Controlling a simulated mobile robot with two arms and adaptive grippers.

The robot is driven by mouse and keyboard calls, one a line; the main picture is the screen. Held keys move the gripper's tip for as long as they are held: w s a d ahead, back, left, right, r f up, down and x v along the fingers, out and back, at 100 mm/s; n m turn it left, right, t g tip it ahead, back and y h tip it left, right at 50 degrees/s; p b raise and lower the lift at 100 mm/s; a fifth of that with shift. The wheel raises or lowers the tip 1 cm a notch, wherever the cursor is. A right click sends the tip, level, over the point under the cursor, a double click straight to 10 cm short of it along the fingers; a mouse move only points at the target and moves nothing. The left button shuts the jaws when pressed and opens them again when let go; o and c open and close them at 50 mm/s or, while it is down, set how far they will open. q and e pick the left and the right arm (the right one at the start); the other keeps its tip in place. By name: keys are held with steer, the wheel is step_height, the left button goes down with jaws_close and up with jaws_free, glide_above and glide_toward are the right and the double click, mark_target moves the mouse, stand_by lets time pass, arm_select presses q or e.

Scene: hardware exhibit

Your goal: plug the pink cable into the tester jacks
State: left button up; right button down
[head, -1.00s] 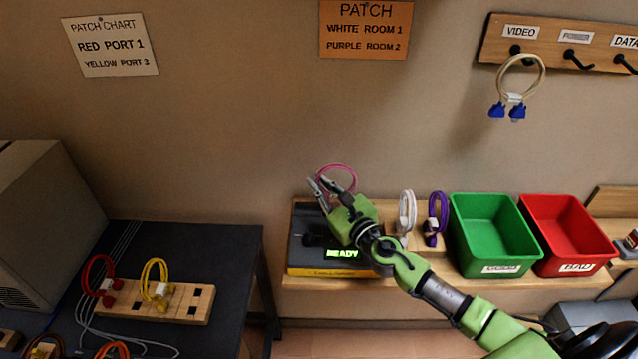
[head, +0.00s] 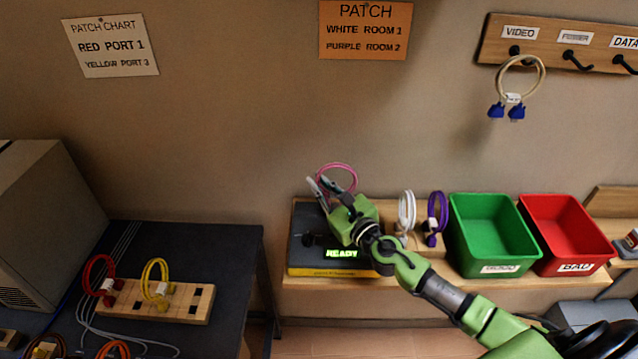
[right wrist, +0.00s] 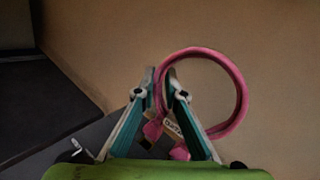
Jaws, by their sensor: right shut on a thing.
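The pink cable (head: 340,166) is a coiled loop that stands up above the tester in the head view. In the right wrist view the pink cable (right wrist: 243,92) loops to the right of the fingers, with its pink plugs hanging below them. My right gripper (head: 320,187) is shut on the pink cable; its fingers also show in the right wrist view (right wrist: 162,85). The tester (head: 305,255) is a dark box with a green READY display, on the wooden shelf. My right gripper is above it and hides part of its top; I cannot make out the jacks clearly. My left gripper is not in view.
White (head: 407,210) and purple (head: 438,215) cables stand right of the tester. Green (head: 490,240) and red (head: 570,235) bins stand further right. A dark table (head: 225,260) at left holds a wooden port block (head: 190,303) with red and yellow cables.

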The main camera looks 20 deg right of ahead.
steer(key=shift+f+b, duration=0.95)
steer(key=shift+f, duration=0.1)
stand_by(2.3)
stand_by(0.3)
steer(key=c, duration=1.4)
jaws_free()
steer(key=shift+s, duration=0.15)
steer(key=shift+s+d+f, duration=0.1)
steer(key=shift+s+d, duration=0.05)
steer(key=shift+s, duration=0.75)
steer(key=shift+s+d, duration=0.15)
steer(key=shift+s, duration=0.7)
steer(key=shift+s+d+b, duration=0.15)
steer(key=shift+s+b, duration=0.05)
steer(key=shift+s, duration=0.75)
steer(key=shift+s+d+b, duration=0.1)
steer(key=shift+s+b, duration=0.1)
steer(key=shift+s, duration=0.7)
